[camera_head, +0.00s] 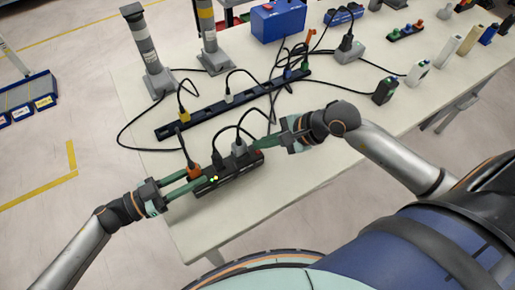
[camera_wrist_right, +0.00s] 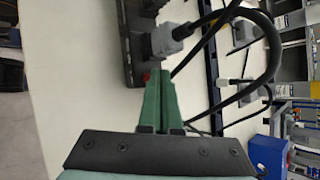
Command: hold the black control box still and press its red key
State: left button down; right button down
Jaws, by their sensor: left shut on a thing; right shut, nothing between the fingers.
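The black control box (camera_head: 230,180) lies near the table's front edge, with plugs and cables in its top and small green and yellow lights at its left end. My left gripper (camera_head: 207,180) is shut on the box's left end. My right gripper (camera_head: 258,143) is shut and empty at the box's right end. In the right wrist view its green fingertips (camera_wrist_right: 164,66) are beside the red key (camera_wrist_right: 147,78), at the end of the box (camera_wrist_right: 133,45). The key is partly hidden by a finger, and I cannot tell whether they touch.
A long black power strip (camera_head: 205,112) with plugs lies behind the box. Loose cables cross the table (camera_head: 125,82). Two grey posts (camera_head: 147,55), a blue case (camera_head: 278,20) and several small devices stand further back. The front right tabletop is mostly clear.

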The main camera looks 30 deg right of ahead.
jog(key=shift+r, duration=0.4)
jog(key=shift+r, duration=2.5)
pick_arm(q)
jog(key=c, duration=0.5)
grip_release()
